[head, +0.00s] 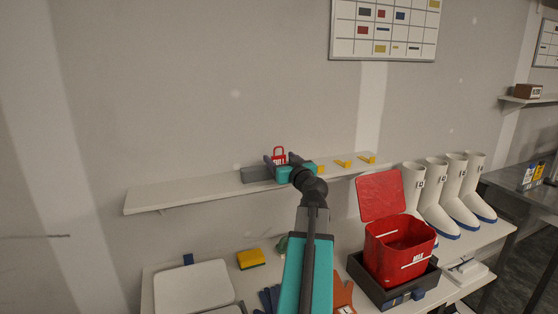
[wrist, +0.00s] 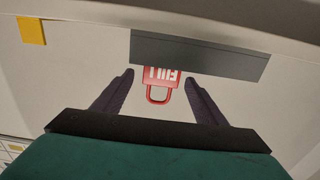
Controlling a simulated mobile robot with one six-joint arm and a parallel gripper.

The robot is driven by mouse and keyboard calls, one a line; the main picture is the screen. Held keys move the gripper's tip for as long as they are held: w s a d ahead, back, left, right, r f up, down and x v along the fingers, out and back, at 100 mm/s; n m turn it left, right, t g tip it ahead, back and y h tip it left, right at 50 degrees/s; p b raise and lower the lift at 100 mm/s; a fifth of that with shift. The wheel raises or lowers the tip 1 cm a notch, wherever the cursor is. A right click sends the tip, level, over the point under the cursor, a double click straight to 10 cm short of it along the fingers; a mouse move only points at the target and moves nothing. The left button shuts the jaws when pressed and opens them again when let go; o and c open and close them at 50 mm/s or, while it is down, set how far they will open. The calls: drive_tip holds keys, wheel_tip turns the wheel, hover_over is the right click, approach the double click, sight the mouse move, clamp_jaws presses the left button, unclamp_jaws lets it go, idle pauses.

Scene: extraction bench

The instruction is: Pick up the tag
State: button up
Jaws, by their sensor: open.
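The tag (head: 279,154) is red with a padlock-like loop and stands upright at a grey block (head: 256,174) on the wall shelf. In the wrist view, which is upside down, the tag (wrist: 160,86) shows white lettering that reads FULL, and its far edge meets the grey block (wrist: 200,55). My gripper (head: 281,158) is at the shelf, in front of the tag. In the wrist view its two dark fingers (wrist: 160,78) are open, one on each side of the tag, with a gap on both sides.
Yellow pieces (head: 342,163) sit on the shelf (head: 175,194) to the right. Below, the bench holds a red lidded bin (head: 398,250) in a dark tray, white boots (head: 455,195), a yellow sponge (head: 250,258) and a white container (head: 192,288). The shelf's left part is clear.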

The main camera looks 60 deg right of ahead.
drive_tip(key=shift+x, duration=0.9)
drive_tip(key=c, duration=1.1)
